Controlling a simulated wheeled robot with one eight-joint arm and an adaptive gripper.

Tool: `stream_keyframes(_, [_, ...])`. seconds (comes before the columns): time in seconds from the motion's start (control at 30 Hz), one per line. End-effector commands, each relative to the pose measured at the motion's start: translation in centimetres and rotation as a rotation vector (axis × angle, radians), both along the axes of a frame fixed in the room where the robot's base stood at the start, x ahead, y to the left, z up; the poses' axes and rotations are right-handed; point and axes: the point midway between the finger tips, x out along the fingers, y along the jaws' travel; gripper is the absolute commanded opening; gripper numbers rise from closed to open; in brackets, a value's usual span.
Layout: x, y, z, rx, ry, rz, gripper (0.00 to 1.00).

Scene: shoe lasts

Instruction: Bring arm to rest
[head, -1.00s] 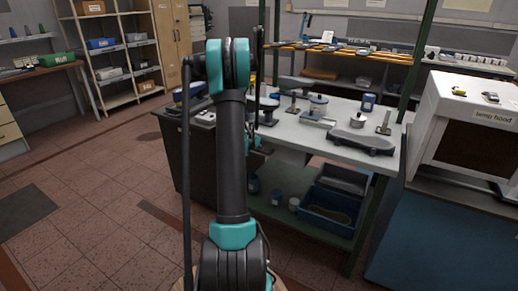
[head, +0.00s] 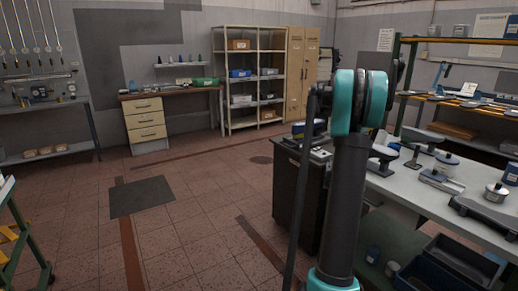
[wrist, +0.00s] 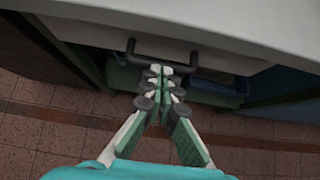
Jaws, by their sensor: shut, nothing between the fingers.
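My arm rises dark and teal in the right half of the head view, in front of the workbench (head: 400,195). My gripper (wrist: 160,72) shows in the wrist view, with its pale green fingers drawn together at the tips and nothing held. The fingertips appear close to a black bar handle (wrist: 150,48) under a pale bench edge (wrist: 190,20); I cannot tell whether they touch it. In the head view my gripper is not clearly visible.
Shoe lasts and tools stand on the workbench, with a blue crate (head: 455,280) below. A dark mat (head: 141,197) lies on open tiled floor at left. A drawer desk (head: 147,128), shelving unit (head: 243,125) and locker (head: 299,70) line the back.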

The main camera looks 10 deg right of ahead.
Motion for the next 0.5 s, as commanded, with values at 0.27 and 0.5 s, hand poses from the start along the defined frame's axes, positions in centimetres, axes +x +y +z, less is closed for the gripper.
stream_keyframes(0.27, [-2.7, 10.0, 1.6, 0.246, -0.271, -0.226, 0.0])
stream_keyframes(0.5, [-8.1, 21.3, 2.1, 0.574, -0.536, -0.579, 0.0])
